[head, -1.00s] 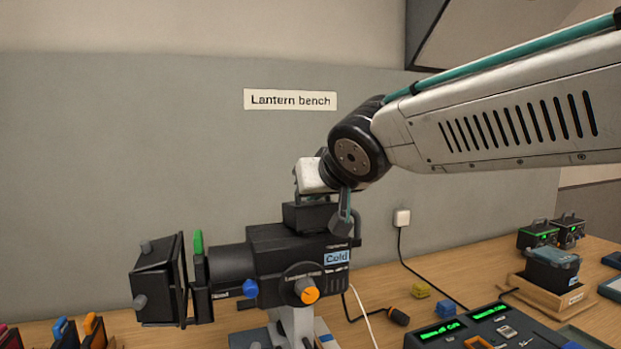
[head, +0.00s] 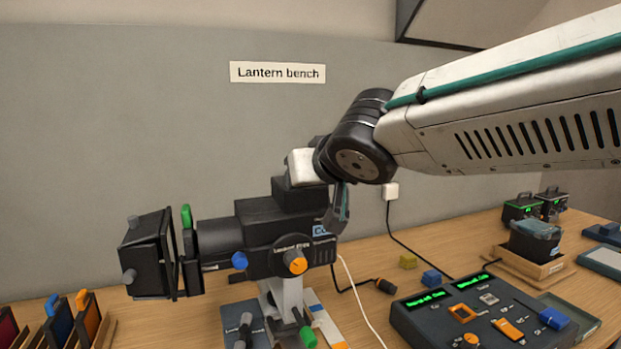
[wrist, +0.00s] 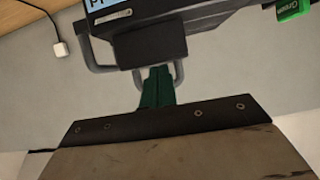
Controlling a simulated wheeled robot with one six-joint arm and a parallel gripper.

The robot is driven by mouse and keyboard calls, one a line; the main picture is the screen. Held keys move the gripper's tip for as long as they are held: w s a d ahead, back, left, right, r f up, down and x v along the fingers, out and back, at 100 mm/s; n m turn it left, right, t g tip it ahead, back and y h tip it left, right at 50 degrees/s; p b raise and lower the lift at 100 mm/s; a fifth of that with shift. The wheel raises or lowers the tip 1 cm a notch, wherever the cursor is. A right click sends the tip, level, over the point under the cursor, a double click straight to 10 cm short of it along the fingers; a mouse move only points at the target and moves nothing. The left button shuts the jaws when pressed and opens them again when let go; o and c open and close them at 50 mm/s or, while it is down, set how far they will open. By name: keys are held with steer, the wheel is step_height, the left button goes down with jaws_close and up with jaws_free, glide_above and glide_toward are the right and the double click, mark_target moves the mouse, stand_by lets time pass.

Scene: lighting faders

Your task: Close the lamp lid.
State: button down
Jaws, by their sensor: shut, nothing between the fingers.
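The black lantern (head: 262,240) stands on a pale stand on the bench, with green, blue and orange parts on it. A dark raised block (head: 293,196) on top at its rear may be the lid; how far open it is cannot be told. In the wrist view a dark block (wrist: 152,38) of the lantern juts toward my gripper, with wire loops beside it.
A control desk (head: 480,308) with lit displays is right of the lantern. Colored filter frames (head: 60,320) stand at the front left. A cable with a plug (head: 385,286) lies on the wooden bench. A grey wall panel (head: 120,130) is behind.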

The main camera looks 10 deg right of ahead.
mark_target(305, 200)
steer(key=shift+s+f+g, duration=0.15)
steer(key=shift+f+g, duration=0.05)
steer(key=shift+f, duration=0.6)
steer(key=shift+s+f+g, duration=0.15)
steer(key=shift+f+g, duration=0.05)
steer(key=shift+f, duration=0.55)
step_height(305, 200, up, 6)
steer(key=s+d+f+g, duration=0.3)
steer(key=s+d+f, duration=0.2)
steer(key=s, duration=0.3)
steer(key=s+d+f+m+g+h, duration=0.1)
steer(key=s+d+f+g, duration=0.3)
steer(key=s+f, duration=0.4)
steer(key=s+d+f+m+g+h, duration=0.1)
steer(key=s+d+f+g, duration=0.2)
steer(key=s+d+f, duration=0.3)
steer(key=s+d, duration=0.1)
steer(key=s, duration=0.2)
steer(key=shift+s+f, duration=0.35)
